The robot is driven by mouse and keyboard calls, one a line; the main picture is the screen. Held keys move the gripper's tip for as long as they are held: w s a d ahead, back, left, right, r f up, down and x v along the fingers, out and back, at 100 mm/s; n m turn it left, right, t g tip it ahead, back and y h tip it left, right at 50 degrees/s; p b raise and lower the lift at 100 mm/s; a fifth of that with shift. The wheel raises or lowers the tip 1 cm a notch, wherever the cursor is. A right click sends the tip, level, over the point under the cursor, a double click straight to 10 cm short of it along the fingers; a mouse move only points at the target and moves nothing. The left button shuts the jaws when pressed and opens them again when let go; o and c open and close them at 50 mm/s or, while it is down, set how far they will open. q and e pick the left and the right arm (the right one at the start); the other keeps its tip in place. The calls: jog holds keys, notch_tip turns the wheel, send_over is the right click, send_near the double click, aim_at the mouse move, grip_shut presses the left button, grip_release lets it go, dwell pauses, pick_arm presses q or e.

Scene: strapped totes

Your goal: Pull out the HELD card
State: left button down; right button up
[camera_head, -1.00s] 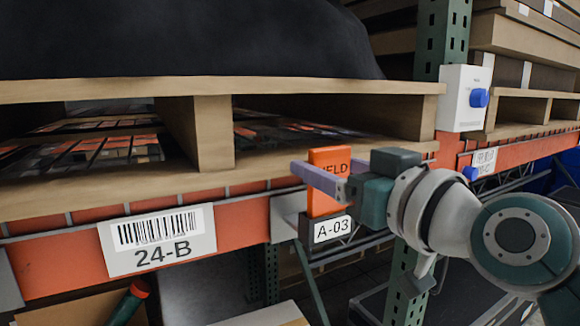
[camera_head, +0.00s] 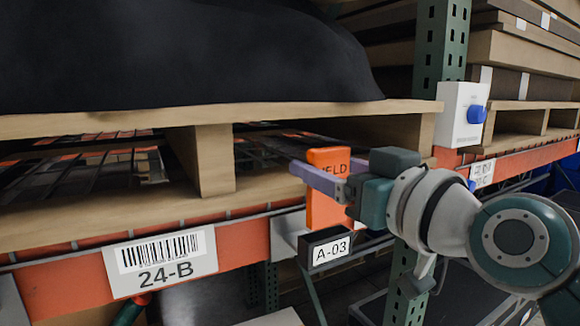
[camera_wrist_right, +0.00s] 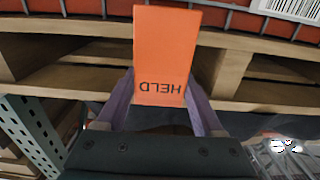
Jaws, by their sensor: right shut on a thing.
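The HELD card (camera_head: 327,210) is an orange upright plate. My right gripper (camera_head: 322,174) is shut on its side edges, one lavender finger crossing in front. In the right wrist view the card (camera_wrist_right: 166,40) sits between both fingers of the gripper (camera_wrist_right: 160,92), its lettering upside down. Below the card is the dark holder labelled A-03 (camera_head: 325,248), fixed at the shelf beam. The card's lower end is close to the top of the holder; I cannot tell whether any of it is still inside. My left gripper is not in view.
A wooden pallet (camera_head: 214,160) bearing a big dark load (camera_head: 180,55) stands above the orange beam, which carries the 24-B label (camera_head: 160,262). A white box with a blue knob (camera_head: 461,114) is on the green upright (camera_head: 440,45) to the right.

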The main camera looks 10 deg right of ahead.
jog(key=shift+s, duration=0.1)
jog(key=shift+p+v, duration=0.55)
jog(key=shift+v, duration=0.7)
jog(key=shift+p+v, duration=0.3)
jog(key=shift+v, duration=1)
jog(key=v, duration=0.4)
jog(key=shift+s+d+p, duration=0.15)
jog(key=shift+s+p, duration=0.2)
